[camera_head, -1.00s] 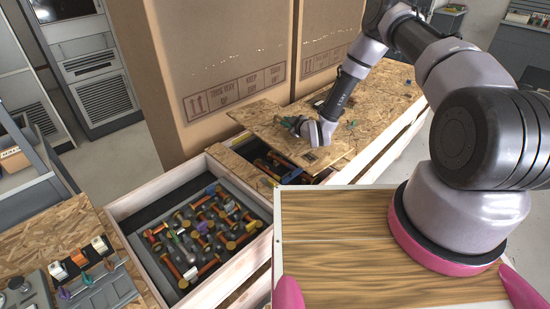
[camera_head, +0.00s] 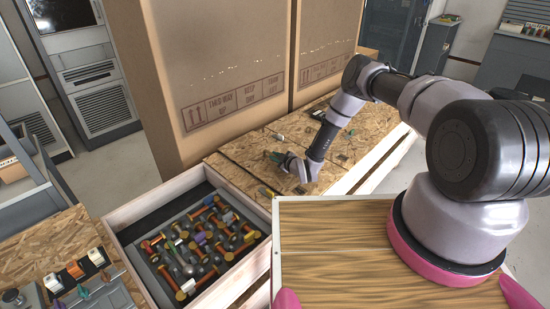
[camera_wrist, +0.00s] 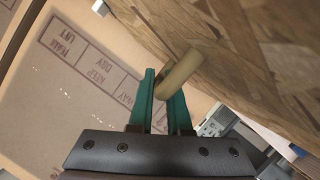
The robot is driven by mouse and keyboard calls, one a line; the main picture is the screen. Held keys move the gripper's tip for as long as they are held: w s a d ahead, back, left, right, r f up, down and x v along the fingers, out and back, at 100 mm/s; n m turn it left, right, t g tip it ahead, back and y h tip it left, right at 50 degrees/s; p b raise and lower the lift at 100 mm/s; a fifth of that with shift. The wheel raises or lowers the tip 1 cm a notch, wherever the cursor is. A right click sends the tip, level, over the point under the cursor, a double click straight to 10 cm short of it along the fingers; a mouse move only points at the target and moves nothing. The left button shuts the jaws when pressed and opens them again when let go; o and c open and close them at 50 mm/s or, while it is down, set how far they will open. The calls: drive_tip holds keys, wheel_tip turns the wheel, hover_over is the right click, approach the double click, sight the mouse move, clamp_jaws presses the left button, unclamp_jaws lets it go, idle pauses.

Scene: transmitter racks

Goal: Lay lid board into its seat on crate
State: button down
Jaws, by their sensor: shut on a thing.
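The lid board (camera_head: 245,165) is a chipboard panel on top of the long wooden crate (camera_head: 262,197), beside the tall cartons. It lies about level with the chipboard around it, and no opening shows beneath it. I cannot tell whether it rests fully in its seat. In the wrist view, the green fingers of my gripper (camera_wrist: 166,88) are shut on a round wooden handle (camera_wrist: 180,73) that stands out from the chipboard face (camera_wrist: 245,40). The handle is hidden in the head view.
Tall cardboard cartons (camera_head: 215,65) stand right behind the crate. An open compartment (camera_head: 150,205) with several orange-ended parts lies front left. A chipboard bench (camera_head: 40,245) with small tools is at far left. My own column and wood-topped base fill the lower right.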

drive_tip(key=shift+w+f, duration=0.1)
drive_tip(key=shift+f, duration=0.45)
drive_tip(key=shift+f, duration=0.1)
drive_tip(key=c, duration=0.9)
unclamp_jaws()
drive_tip(key=shift+o, duration=0.2)
drive_tip(key=shift+r, duration=0.25)
drive_tip(key=v, duration=1.2)
drive_tip(key=shift+r, duration=0.3)
